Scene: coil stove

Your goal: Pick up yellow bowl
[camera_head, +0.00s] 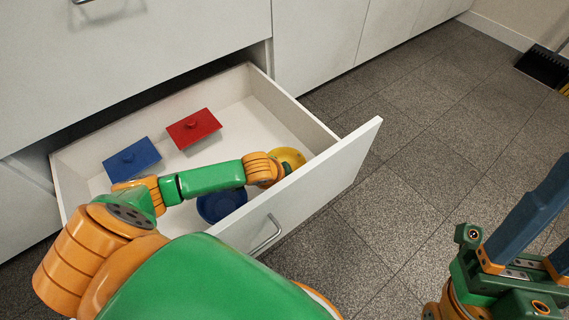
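The yellow bowl (291,156) is in the right part of an open drawer (336,161), close behind its front panel. My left arm reaches across the drawer. Its orange wrist (262,169) is right beside the bowl and covers the bowl's left part. The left gripper's fingers are hidden behind the wrist and the drawer front, so I cannot see whether they touch the bowl. My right gripper (550,226) is at the lower right, outside the drawer above the floor. Its two dark blue fingers are apart with nothing seen between them.
The drawer also holds a blue lidded piece (131,159), a red lidded piece (193,127) and a blue bowl (221,205) under my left arm. White cabinets (330,40) stand behind. A dark dustpan (545,66) is at the far right. The tiled floor between is clear.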

